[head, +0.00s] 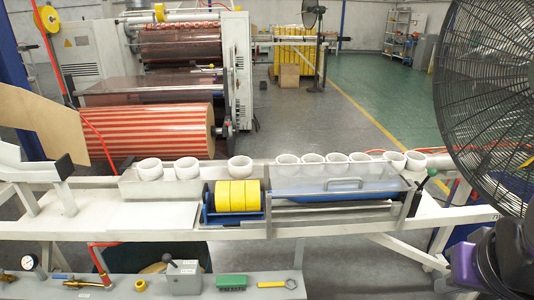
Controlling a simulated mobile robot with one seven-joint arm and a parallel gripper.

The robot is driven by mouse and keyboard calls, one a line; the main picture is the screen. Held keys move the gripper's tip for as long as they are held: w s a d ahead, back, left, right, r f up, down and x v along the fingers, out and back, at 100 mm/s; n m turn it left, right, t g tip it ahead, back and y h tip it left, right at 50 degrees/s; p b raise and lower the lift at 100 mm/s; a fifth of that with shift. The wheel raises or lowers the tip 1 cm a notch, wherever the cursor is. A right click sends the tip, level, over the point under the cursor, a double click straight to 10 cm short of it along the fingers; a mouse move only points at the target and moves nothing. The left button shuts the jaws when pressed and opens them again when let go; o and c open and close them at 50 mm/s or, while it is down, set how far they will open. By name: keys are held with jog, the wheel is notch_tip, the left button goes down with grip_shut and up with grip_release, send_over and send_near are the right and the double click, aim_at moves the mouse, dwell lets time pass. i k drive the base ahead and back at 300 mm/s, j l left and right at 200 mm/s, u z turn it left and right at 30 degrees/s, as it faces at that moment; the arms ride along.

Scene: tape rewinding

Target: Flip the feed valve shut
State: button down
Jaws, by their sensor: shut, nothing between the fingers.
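A brass valve fitting (77,284) with a blue lever (60,277) lies at the lower left of the head view, on the low grey shelf. The lever looks roughly in line with the fitting, pointing left. A red bent bar or pipe (98,258) rises just right of it. I cannot tell for certain which of these is the feed valve. Purple and black parts of my arm show at the lower right, far from the valve. My gripper's fingers are not visible there.
A pressure gauge (29,262), a grey lever box (183,277), a green block (231,282) and a yellow tag (277,284) sit along the shelf (138,290). The white bench (333,217) stands behind it with tape rolls. A large black fan (487,95) blocks the right side.

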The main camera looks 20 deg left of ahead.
aim_at(71, 277)
jog(key=u, duration=1.2)
jog(key=j+u, duration=0.1)
jog(key=u, duration=0.25)
jog(key=i+j+u, duration=0.1)
jog(key=u, duration=0.25)
jog(key=i+j+u, duration=0.1)
jog(key=u, duration=0.25)
